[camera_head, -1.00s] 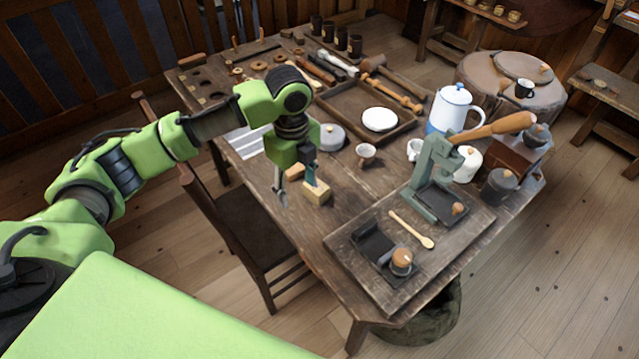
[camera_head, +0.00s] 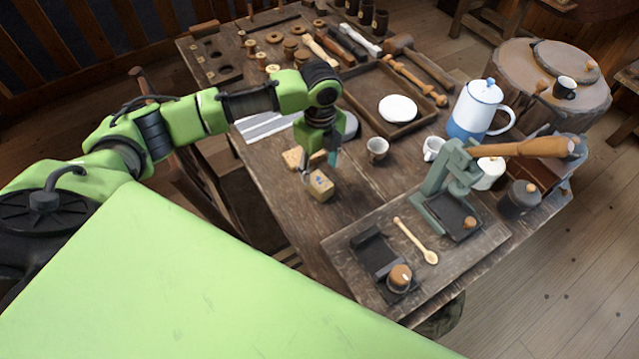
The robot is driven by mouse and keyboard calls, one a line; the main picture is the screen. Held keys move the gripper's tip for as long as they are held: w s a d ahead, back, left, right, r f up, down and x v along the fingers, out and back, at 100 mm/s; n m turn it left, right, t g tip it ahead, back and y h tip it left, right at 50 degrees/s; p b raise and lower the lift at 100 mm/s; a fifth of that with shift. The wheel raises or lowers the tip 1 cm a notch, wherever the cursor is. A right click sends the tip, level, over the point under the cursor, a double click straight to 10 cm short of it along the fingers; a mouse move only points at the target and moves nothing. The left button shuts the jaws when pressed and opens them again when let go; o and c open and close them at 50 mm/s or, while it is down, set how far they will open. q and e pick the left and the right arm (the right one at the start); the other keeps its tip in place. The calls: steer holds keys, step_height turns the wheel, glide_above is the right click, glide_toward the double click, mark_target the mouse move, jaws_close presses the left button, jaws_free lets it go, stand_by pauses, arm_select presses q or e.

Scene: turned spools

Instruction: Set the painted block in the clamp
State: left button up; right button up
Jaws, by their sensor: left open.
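The painted block (camera_head: 320,187) is a small pale wooden block with a blue mark on top. It sits on the table's near left part. My left gripper (camera_head: 319,168) is open and low at the block, pointing down. One finger is beside the block's left side and the other is behind it; I cannot tell whether they touch it. A dark clamp-like fixture (camera_head: 371,255) with a round wooden knob (camera_head: 400,276) lies on the board at the table's front. My right gripper is out of view.
A wooden spoon (camera_head: 416,240) lies on the board (camera_head: 340,256), beside a green lever press (camera_head: 440,185) with a long wooden handle. Another wooden piece (camera_head: 293,158) lies behind the block. A small cup (camera_head: 377,148), a tray (camera_head: 410,128) with a white dish and a blue-white pot (camera_head: 477,110) stand beyond.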

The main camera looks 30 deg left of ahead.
mark_target(318, 180)
arm_select(q)
steer(key=shift+w+f, duration=0.1)
steer(key=shift+f, duration=0.6)
steer(key=shift+w+f, duration=0.1)
steer(key=shift+f, duration=0.2)
steer(key=f, duration=0.1)
steer(key=f+p, duration=0.1)
steer(key=f, duration=0.2)
steer(key=shift+a+f, duration=0.3)
steer(key=shift+f, duration=0.3)
steer(key=shift+c, duration=1.4)
steer(key=c, duration=0.9)
steer(key=shift+c, duration=0.7)
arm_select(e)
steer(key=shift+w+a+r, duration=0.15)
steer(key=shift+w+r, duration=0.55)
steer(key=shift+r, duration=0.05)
arm_select(q)
steer(key=shift+r, duration=0.1)
